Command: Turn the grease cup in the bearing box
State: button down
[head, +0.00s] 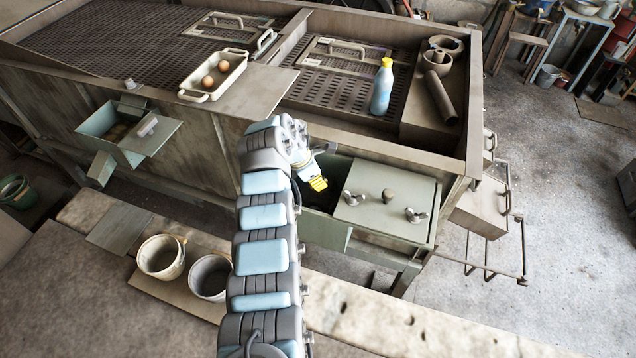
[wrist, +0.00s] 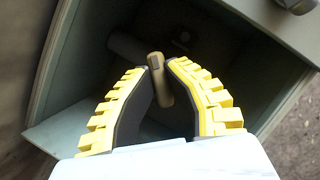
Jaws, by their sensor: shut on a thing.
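The bearing box (head: 322,227) is a grey-green metal box on the front of the bench, with its left part open. In the wrist view I look into its dark inside, past its pale wall (wrist: 50,75). My gripper (head: 318,184) has yellow ribbed fingers and is at the open part. In the wrist view my gripper (wrist: 158,72) is shut on a small brownish, rounded piece, which appears to be the grease cup (wrist: 157,62). Its lower part shows between the black finger pads. In the head view the cup is hidden by my arm and the box.
A lid (head: 385,205) with two wing nuts and a knob covers the right of the box. Two pots (head: 161,257) stand on the ledge at lower left.

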jog(key=shift+f+m+g+b, duration=0.15)
jog(key=shift+m+g+b, duration=0.25)
jog(key=shift+m+b, duration=1.65)
jog(key=n+b, duration=0.1)
jog(key=b, duration=0.2)
jog(key=shift+d, duration=0.1)
jog(key=shift+b, duration=0.55)
jog(key=c, duration=1)
grip_release()
jog(key=shift+c, duration=0.2)
jog(key=shift+r, duration=0.2)
jog(key=v, duration=0.7)
jog(key=shift+a, duration=0.25)
